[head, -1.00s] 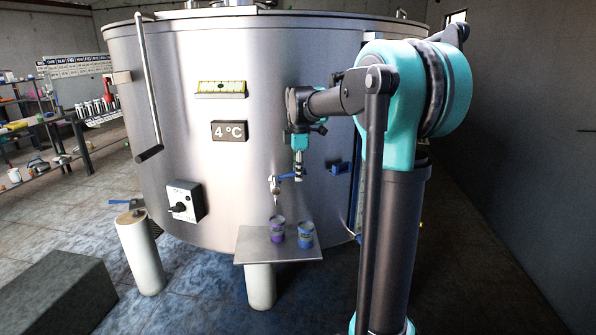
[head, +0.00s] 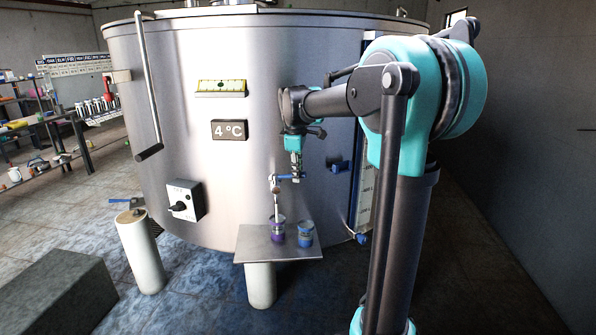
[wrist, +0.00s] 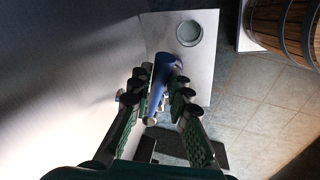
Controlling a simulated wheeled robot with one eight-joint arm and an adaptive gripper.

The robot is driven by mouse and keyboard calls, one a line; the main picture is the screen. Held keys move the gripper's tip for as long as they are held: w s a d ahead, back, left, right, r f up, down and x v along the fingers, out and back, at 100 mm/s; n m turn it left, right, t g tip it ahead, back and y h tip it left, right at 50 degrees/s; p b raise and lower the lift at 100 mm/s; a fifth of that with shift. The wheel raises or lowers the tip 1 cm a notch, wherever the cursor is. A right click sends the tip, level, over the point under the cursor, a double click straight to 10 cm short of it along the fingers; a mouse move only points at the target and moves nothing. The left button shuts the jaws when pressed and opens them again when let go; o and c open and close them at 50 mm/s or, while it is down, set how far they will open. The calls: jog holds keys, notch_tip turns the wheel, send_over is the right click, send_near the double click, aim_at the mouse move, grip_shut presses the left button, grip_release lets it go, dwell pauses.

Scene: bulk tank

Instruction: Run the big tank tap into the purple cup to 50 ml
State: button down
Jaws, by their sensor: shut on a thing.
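The big tank tap (head: 275,185) sticks out low on the steel tank, with a blue lever pointing right. My gripper (head: 297,176) is shut on the tap's blue lever (wrist: 160,84), which lies between the fingers in the wrist view. A thin pale stream (head: 276,208) runs down from the spout to the purple cup (head: 277,239), which stands upright on the small metal shelf (head: 255,245) under the tap. The level inside the purple cup cannot be read.
The tank (head: 240,80) wall rises close behind my gripper. A white post (head: 140,255) and a grey block (head: 58,295) stand on the floor at left. A wooden barrel (wrist: 285,25) shows in the wrist view.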

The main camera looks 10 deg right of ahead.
jog(key=shift+s+a+m, duration=0.2)
jog(key=shift+s+m, duration=0.1)
jog(key=shift+m, duration=0.2)
jog(key=c, duration=1.4)
grip_release()
jog(key=shift+r, duration=0.1)
jog(key=r, duration=0.4)
jog(key=s+r, duration=0.1)
jog(key=r, duration=0.2)
jog(key=s+a+r, duration=0.1)
jog(key=r, duration=0.3)
jog(key=shift+r, duration=0.3)
